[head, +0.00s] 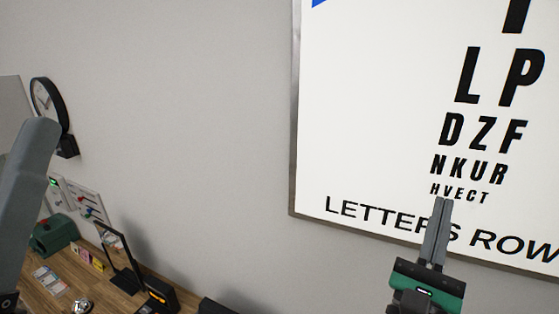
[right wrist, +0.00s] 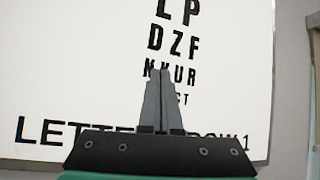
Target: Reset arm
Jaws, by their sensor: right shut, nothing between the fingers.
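My right gripper (head: 441,203) points up in front of the eye chart (head: 370,110) in the head view. Its two grey fingers are together with nothing between them. The fingertips overlap the picture just below the row HVECT; I cannot tell whether they touch the chart. The right wrist view shows the same shut fingers (right wrist: 158,75) against the chart (right wrist: 70,60), covering part of the small letters and the bottom caption. A grey part of my left arm stands at the left edge of the head view; its gripper is not visible.
A round wall clock (head: 48,104) hangs at the left. Below it, a wooden desk (head: 115,290) holds a green object (head: 54,234), cards (head: 48,281), a dark-framed stand (head: 118,260) and a black and orange device (head: 160,296). Bare wall fills the middle.

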